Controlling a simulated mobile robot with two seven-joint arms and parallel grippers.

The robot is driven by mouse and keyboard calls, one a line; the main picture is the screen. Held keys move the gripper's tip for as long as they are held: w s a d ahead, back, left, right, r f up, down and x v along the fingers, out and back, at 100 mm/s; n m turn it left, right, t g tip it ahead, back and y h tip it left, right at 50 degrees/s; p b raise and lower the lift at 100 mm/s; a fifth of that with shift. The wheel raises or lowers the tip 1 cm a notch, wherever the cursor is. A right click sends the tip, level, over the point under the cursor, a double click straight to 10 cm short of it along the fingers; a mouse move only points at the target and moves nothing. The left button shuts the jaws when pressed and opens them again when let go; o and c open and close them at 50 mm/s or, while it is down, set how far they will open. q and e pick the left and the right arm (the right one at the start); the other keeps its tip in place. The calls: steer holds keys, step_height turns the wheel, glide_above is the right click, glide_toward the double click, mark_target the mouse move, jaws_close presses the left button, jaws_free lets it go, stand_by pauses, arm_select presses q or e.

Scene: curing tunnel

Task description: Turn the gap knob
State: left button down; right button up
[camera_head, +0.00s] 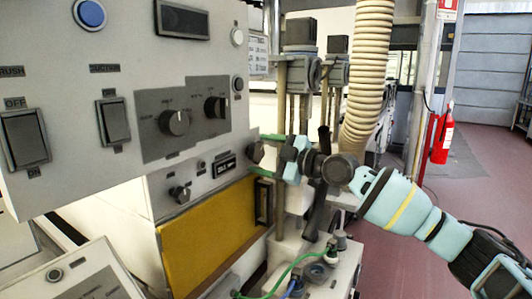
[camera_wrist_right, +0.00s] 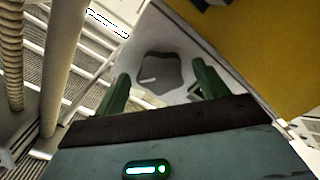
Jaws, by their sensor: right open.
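A dark lobed knob (camera_head: 256,153) sits at the right end of the machine's lower grey panel, close to my right gripper. I take it as the gap knob; no label can be read on it. In the right wrist view the knob (camera_wrist_right: 160,72) shows a pale pointer line and lies ahead, between the two green fingers. My right gripper (camera_head: 268,156) is open and comes at the knob from the right; it also shows in the right wrist view (camera_wrist_right: 160,85). I see no contact between fingers and knob. My left gripper is out of view.
The upper panel has two black knobs (camera_head: 174,122) (camera_head: 215,107), rocker switches (camera_head: 24,138) and a blue button (camera_head: 90,14). A smaller knob (camera_head: 180,194) is left on the lower panel. A yellow panel (camera_head: 210,235) lies below. A ribbed hose (camera_head: 366,70) hangs behind my right arm.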

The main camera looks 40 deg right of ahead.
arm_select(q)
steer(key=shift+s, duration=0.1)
arm_select(e)
steer(key=shift+c, duration=0.4)
steer(key=c, duration=0.7)
steer(key=shift+c, duration=1)
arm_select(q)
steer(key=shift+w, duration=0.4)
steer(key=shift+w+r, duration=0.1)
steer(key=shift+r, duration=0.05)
arm_select(e)
steer(key=shift+m, duration=0.3)
